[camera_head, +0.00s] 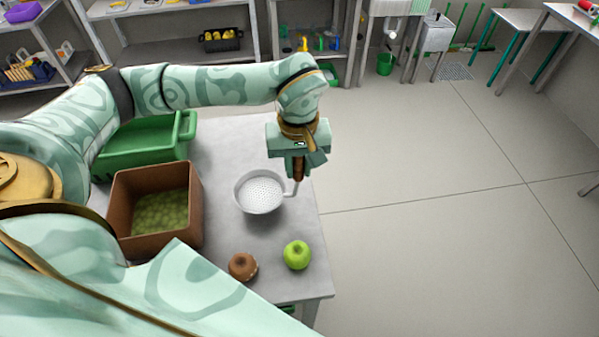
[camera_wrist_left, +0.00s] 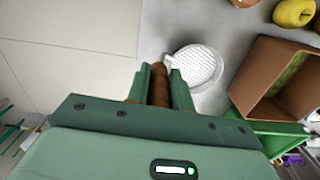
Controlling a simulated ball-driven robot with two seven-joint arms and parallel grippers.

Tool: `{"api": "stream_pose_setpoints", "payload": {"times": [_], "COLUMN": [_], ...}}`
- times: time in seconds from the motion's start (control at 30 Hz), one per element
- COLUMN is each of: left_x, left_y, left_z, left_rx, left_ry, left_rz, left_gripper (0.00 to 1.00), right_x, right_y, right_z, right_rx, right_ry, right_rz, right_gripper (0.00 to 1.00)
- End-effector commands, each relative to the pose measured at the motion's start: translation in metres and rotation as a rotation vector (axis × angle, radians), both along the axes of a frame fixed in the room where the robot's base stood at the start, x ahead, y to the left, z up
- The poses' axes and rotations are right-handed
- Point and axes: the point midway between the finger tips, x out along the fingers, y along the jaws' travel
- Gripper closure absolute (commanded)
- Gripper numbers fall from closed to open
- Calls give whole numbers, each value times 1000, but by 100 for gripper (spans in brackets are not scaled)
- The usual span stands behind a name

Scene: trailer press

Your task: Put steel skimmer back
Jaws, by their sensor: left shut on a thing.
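The steel skimmer (camera_head: 262,194) has a round perforated pale bowl and a brown handle. In the head view its bowl is over the grey table, near the right edge; I cannot tell whether it touches the top. My left gripper (camera_head: 299,166) is shut on the brown handle, which points upward between the fingers. In the left wrist view the skimmer bowl (camera_wrist_left: 197,68) lies beyond the fingertips of the left gripper (camera_wrist_left: 159,84). My right gripper does not show.
On the grey table (camera_head: 226,135) stand a brown box (camera_head: 112,212) with green contents and a green crate (camera_head: 143,137). A green apple (camera_head: 297,255) and a brown round fruit (camera_head: 243,266) lie at the near edge. Shelves (camera_head: 170,35) line the back wall. Open floor (camera_head: 430,190) is to the right.

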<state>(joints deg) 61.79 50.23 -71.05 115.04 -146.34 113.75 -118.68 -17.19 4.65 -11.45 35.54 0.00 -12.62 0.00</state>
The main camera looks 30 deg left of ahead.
Motion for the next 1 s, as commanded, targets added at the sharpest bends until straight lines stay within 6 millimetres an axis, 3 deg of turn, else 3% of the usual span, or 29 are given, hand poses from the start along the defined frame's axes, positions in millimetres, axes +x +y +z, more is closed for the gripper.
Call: {"api": "stream_pose_setpoints", "payload": {"times": [0.17,0.33,0.57,0.6,0.67,1.0], "left_x": [11,11,12,11,11,12], "left_y": [3,2,3,3,3,3], "left_z": [-14,-40,-44,-44,-44,-40], "left_rx": [-2,-2,-2,-2,-2,-1], "left_ry": [-1,2,-3,-1,-1,-3], "left_rz": [0,-1,-3,-3,-3,-2], "left_gripper": [100,100,100,75,58,56], "right_x": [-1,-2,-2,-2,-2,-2], "right_y": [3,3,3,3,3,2], "right_z": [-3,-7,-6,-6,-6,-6], "right_rx": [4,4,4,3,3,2], "right_ry": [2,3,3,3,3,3], "right_rz": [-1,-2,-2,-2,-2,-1], "right_gripper": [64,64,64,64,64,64]}}
